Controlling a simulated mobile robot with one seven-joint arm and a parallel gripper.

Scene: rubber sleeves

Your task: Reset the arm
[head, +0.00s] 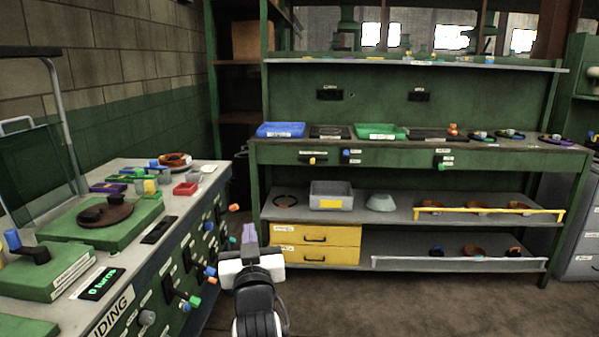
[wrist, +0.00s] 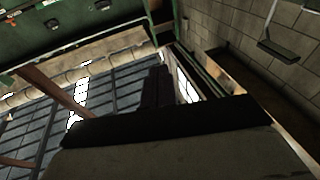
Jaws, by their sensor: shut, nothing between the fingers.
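My gripper (head: 249,234) is at the lower middle of the head view, in the open space between the left bench (head: 148,260) and the shelving behind. Its fingers point up and are shut together with nothing between them. In the wrist view the shut fingers (wrist: 157,88) show as a dark shape at the middle. The wrist camera looks up toward the roof, the windows and a brick wall. My gripper touches nothing that I can see.
The left bench carries a turntable (head: 104,213), a red box (head: 186,188) and coloured blocks, with knobs and levers on its front. The green shelving holds a blue tray (head: 281,130), a green tray (head: 381,131), a grey bin (head: 331,194) and yellow drawers (head: 316,235). The floor (head: 420,303) at right is clear.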

